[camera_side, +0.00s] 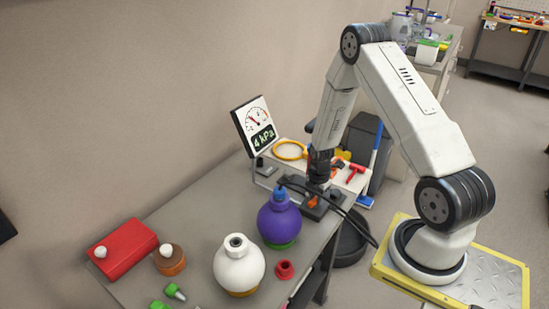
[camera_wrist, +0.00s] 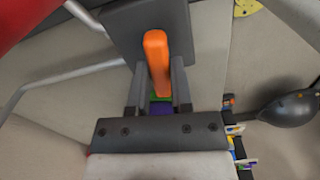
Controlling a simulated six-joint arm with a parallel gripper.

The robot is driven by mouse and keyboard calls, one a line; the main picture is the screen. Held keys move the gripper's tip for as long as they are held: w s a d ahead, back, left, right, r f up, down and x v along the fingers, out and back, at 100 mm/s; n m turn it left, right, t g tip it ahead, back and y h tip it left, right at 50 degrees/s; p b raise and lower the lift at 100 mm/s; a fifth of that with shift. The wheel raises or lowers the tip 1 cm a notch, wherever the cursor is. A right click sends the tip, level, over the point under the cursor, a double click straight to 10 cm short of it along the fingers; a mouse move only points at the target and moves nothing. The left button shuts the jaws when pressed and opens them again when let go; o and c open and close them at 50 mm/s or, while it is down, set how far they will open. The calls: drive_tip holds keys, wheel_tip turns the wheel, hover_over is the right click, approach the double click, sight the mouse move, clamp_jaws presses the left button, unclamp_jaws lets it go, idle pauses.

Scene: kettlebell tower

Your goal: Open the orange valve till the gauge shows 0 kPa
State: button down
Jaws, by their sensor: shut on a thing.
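The orange valve (camera_wrist: 157,62) is a bar-shaped handle. In the wrist view it stands between the two fingers of my gripper (camera_wrist: 159,90), which is shut on it. In the side view my gripper (camera_side: 316,190) points down at the valve, and only a bit of orange shows at its tip. The gauge (camera_side: 257,124) is a tilted square panel with a dial and a green digital readout of 4 kPa. The valve's dark base plate (camera_side: 322,211) lies at the table's far right end.
A purple kettlebell-like vessel (camera_side: 279,222) with a blue top stands close left of my gripper. A black hose (camera_side: 345,213) arcs beside my gripper. Tools lie on a stand behind.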

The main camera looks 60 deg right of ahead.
sight(316, 197)
drive_tip(key=shift+n, duration=0.4)
drive_tip(key=c, duration=0.7)
unclamp_jaws()
drive_tip(key=shift+r, duration=0.1)
drive_tip(key=shift+r, duration=2.9)
drive_tip(key=shift+r, duration=0.1)
drive_tip(key=shift+r, duration=3.8)
drive_tip(key=shift+a, duration=0.1)
